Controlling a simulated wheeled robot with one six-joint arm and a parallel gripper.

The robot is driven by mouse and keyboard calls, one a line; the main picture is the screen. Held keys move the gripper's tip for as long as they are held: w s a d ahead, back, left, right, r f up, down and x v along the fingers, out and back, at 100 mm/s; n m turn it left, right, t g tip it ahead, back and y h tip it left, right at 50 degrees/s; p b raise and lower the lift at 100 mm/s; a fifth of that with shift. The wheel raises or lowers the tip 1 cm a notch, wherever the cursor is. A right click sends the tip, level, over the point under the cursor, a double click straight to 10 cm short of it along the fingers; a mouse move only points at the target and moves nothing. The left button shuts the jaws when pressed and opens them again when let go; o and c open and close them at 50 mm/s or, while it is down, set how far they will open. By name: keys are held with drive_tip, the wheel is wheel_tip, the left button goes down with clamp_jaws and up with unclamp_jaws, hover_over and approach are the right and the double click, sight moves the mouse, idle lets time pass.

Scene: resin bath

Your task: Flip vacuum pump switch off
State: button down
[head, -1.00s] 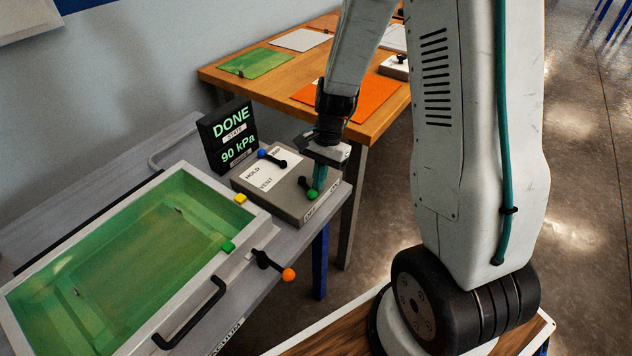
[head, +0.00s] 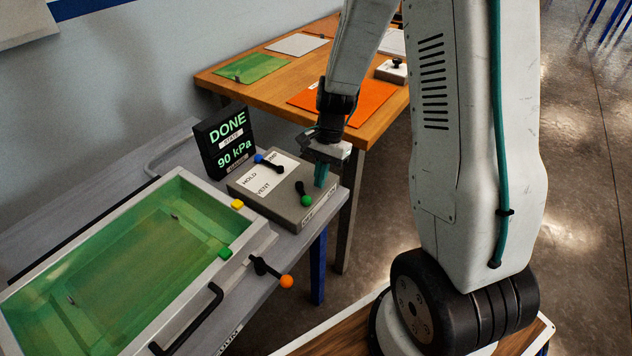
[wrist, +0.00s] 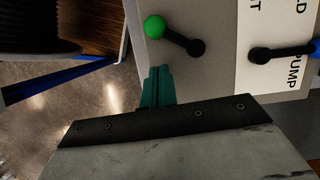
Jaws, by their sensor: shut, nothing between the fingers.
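The pump switch is a short black lever with a green knob (head: 306,200) on top of the grey control box (head: 262,205). Its knob end points to the front edge, by the OFF marking (head: 307,219); ON is marked further right. The wrist view also shows the green knob (wrist: 154,27) and its black pivot. My gripper (head: 320,180) is shut and empty, with teal fingers just right of the lever. In the wrist view, the fingertips (wrist: 157,72) are apart from the lever.
A blue-knobbed lever (head: 268,163) sits on the HOLD, PUMP, VENT label. The display (head: 226,142) reads DONE and 90 kPa. A green bath (head: 130,255) with an orange-knobbed lever (head: 285,282) stands at left. A wooden table (head: 270,72) with coloured sheets is behind.

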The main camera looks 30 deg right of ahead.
drive_tip(key=d+v, duration=0.1)
drive_tip(key=v, duration=0.9)
drive_tip(key=shift+w, duration=0.15)
drive_tip(key=s+a+r+n+t+h, duration=0.1)
drive_tip(key=s+a+r+n, duration=0.2)
drive_tip(key=s, duration=0.5)
drive_tip(key=s+a+r+n+t+h, duration=0.1)
drive_tip(key=s+a+r+n, duration=0.2)
drive_tip(key=s+r+n, duration=0.2)
drive_tip(key=s+a+r+n+t+h, duration=0.1)
drive_tip(key=s+a+r+n, duration=0.2)
drive_tip(key=s+r, duration=0.4)
drive_tip(key=s+n, duration=0.1)
drive_tip(key=s, duration=0.2)
drive_tip(key=shift+s+r, duration=0.15)
drive_tip(key=shift+s, duration=0.2)
